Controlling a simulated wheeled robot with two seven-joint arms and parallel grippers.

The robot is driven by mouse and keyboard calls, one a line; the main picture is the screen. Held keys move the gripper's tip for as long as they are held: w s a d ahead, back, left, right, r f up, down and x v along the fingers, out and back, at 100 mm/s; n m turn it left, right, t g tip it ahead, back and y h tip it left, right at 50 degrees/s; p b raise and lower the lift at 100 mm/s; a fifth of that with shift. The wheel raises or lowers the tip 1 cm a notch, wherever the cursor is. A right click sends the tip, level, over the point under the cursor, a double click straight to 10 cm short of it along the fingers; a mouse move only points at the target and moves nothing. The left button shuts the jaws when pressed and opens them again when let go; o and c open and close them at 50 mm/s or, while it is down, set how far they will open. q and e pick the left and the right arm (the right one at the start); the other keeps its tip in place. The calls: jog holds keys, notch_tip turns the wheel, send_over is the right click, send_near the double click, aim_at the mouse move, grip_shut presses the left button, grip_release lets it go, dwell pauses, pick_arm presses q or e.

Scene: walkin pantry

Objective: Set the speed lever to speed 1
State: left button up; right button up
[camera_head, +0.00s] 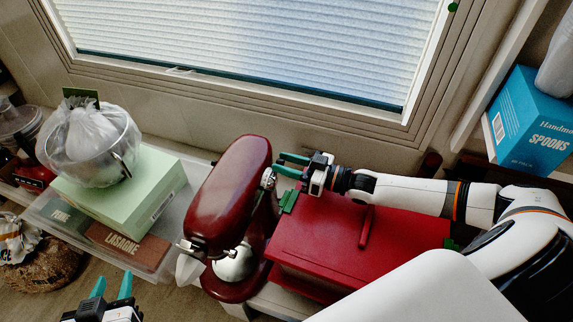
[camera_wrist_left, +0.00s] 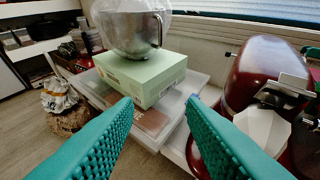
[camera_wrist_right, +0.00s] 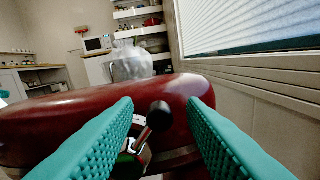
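The dark red stand mixer (camera_head: 228,190) stands upright on the counter below the window. It also shows in the left wrist view (camera_wrist_left: 258,75). In the right wrist view the speed lever (camera_wrist_right: 159,113), with a round black knob, sticks out from the side of the mixer head (camera_wrist_right: 70,112). My right gripper (camera_head: 281,165) is open beside the mixer head. Its fingers lie either side of the lever in that view; contact cannot be told. My left gripper (camera_head: 112,285) is open and empty at the lower left, apart from the mixer. The speed marks cannot be read.
A red box (camera_head: 330,240) stands right of the mixer, under my right arm. A pale green box (camera_head: 150,195) carries a wrapped steel bowl (camera_head: 92,150) on the left. A lasagne box (camera_head: 128,247) lies beside it. A blue spoons box (camera_head: 528,122) sits on the right shelf.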

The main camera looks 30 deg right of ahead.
pick_arm(q)
jog(key=shift+r, duration=0.1)
pick_arm(e)
jog(key=shift+w+a, duration=0.1)
jog(key=shift+c, duration=0.6)
grip_shut()
